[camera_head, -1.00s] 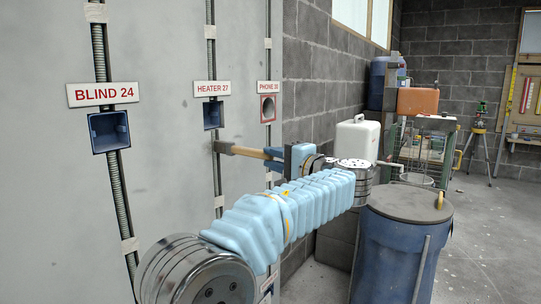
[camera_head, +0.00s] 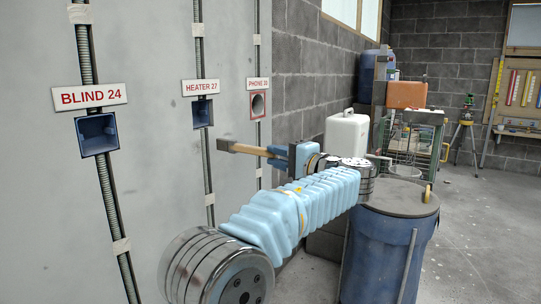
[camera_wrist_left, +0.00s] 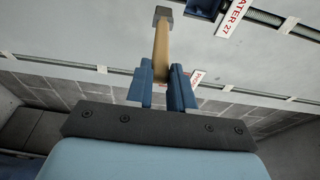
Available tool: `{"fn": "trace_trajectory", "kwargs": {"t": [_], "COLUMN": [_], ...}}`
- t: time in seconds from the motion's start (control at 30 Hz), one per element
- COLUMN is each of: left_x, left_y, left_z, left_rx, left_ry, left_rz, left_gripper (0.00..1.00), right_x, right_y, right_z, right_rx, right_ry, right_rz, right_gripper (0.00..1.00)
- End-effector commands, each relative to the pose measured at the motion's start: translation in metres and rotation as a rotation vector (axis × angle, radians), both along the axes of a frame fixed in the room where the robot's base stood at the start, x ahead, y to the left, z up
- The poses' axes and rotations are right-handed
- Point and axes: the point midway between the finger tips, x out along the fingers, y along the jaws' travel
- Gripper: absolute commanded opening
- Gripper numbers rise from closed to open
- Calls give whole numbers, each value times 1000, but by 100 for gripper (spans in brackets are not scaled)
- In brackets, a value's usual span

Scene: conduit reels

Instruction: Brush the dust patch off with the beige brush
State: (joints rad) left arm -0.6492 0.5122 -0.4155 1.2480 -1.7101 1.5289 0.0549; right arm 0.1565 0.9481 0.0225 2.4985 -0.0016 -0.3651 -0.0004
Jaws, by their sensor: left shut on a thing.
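The beige brush (camera_head: 246,150) is held roughly level beside the grey wall panel, its darker grey head pointing left. My left gripper (camera_head: 276,156) is shut on its handle. In the left wrist view the brush (camera_wrist_left: 161,48) sticks out from between the blue fingers of the left gripper (camera_wrist_left: 162,76), its dark head at the far end. The head appears close to the panel, below and right of the HEATER 27 box; I cannot tell whether it touches. I cannot pick out a distinct dust patch; the panel has only faint grey smudges. My right gripper is not in view.
The wall panel (camera_head: 150,150) carries the BLIND 24 box (camera_head: 97,134), HEATER 27 box (camera_head: 202,113), PHONE box (camera_head: 257,105) and vertical conduits. A blue barrel (camera_head: 385,255) and a white canister (camera_head: 346,137) stand right of the panel. Open floor lies at the right.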

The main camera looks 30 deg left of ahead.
Motion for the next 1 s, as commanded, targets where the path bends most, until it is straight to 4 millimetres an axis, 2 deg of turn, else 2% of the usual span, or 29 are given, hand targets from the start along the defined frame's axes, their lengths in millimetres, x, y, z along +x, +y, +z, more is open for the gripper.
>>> {"fn": "trace_trajectory", "kwargs": {"t": [0.53, 0.7, 1.0], "left_x": [-5, -6, -6], "left_y": [-62, -68, -68], "left_z": [1, 0, 1], "left_rx": [0, 1, 1], "left_ry": [-2, -1, -1], "left_rz": [-1, 0, 1], "left_gripper": [0, 0, 0], "right_x": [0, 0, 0], "right_y": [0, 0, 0], "right_z": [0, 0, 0], "right_rx": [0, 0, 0], "right_ry": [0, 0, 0], "right_rz": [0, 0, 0], "right_gripper": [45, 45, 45]}}
